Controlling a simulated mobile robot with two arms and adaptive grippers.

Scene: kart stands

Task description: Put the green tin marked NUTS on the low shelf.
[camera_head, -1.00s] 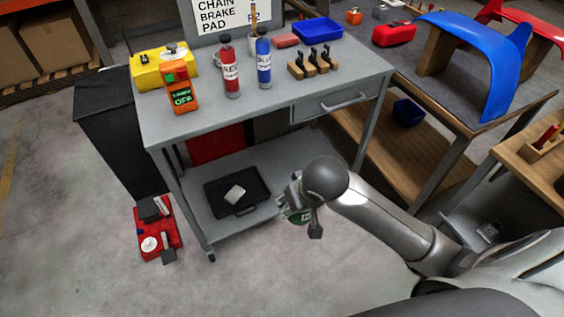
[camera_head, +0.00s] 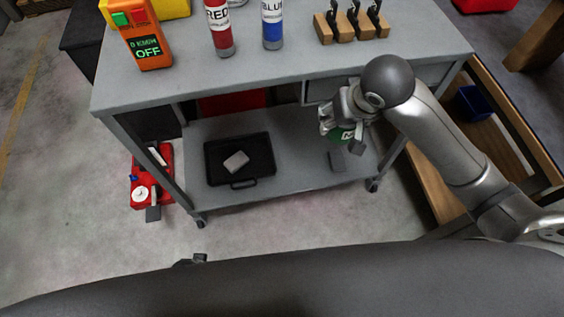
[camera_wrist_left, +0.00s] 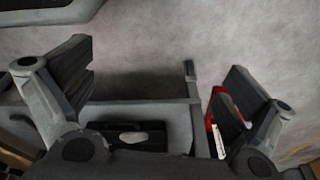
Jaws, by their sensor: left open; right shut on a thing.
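The green tin (camera_head: 347,134) is in my right gripper (camera_head: 341,131) in the head view. The gripper is shut on it, and its fingers hide most of the tin; only a bit of green and white lettering shows. The low shelf (camera_head: 295,148) is the grey lower board of the cart. The tin appears above the right part of this shelf, under the worktop's front edge; I cannot tell whether it touches the board. My left gripper (camera_wrist_left: 155,95) is open and empty in the left wrist view, its fingers wide apart.
The worktop (camera_head: 170,88) above carries a red bottle (camera_head: 221,32), a blue bottle (camera_head: 272,27) and an orange meter (camera_head: 146,42). A red toolbox (camera_head: 166,160) is on the floor at left.

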